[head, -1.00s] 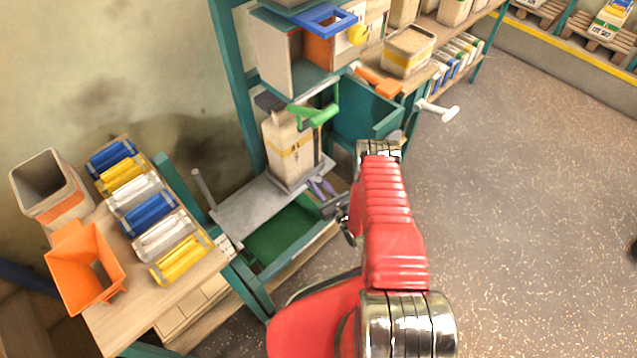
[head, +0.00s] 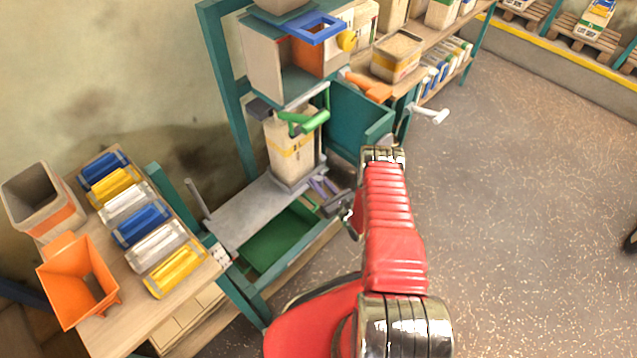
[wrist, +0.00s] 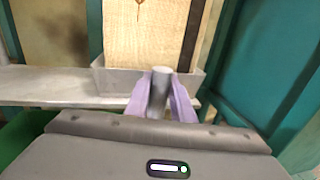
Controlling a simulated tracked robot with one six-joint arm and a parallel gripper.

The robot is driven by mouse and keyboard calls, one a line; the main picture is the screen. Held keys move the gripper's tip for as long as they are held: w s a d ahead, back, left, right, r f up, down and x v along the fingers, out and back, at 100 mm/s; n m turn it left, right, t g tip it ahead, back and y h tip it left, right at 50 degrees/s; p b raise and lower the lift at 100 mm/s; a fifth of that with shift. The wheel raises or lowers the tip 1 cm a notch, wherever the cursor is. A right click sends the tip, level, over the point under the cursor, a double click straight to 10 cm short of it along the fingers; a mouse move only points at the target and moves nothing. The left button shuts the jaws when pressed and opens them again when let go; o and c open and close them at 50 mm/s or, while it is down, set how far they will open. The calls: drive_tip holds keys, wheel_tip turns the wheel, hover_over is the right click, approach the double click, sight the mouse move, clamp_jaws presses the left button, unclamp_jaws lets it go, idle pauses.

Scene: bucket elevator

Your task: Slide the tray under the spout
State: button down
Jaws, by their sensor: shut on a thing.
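The grey tray (head: 297,184) sits at the right end of a flat grey metal shelf (head: 245,215). A tall beige container with a yellow band (head: 290,150) stands upright in it. The tray's front wall also shows in the wrist view (wrist: 115,82). My gripper (head: 322,187) has purple fingers, shut on a short grey upright peg (wrist: 160,85) in front of the tray. A green handle (head: 303,122) is just above the container, below the teal and beige housing (head: 265,70). I cannot clearly make out the spout there; the handle and housing partly hide that area.
A teal bin (head: 355,120) stands close on the right. A green tray-like surface (head: 275,238) lies below the shelf. A grey rod (head: 197,200) rises at the shelf's left end. The shelf's left part is bare.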

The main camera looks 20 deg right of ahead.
drive_tip(key=shift+w+d, duration=0.1)
drive_tip(key=shift+d, duration=0.3)
drive_tip(key=c, duration=1.9)
unclamp_jaws()
drive_tip(key=o, duration=0.4)
drive_tip(key=shift+a, duration=0.1)
drive_tip(key=shift+c, duration=0.2)
drive_tip(key=v, duration=1.3)
drive_tip(key=shift+s, duration=0.45)
drive_tip(key=shift+f, duration=0.1)
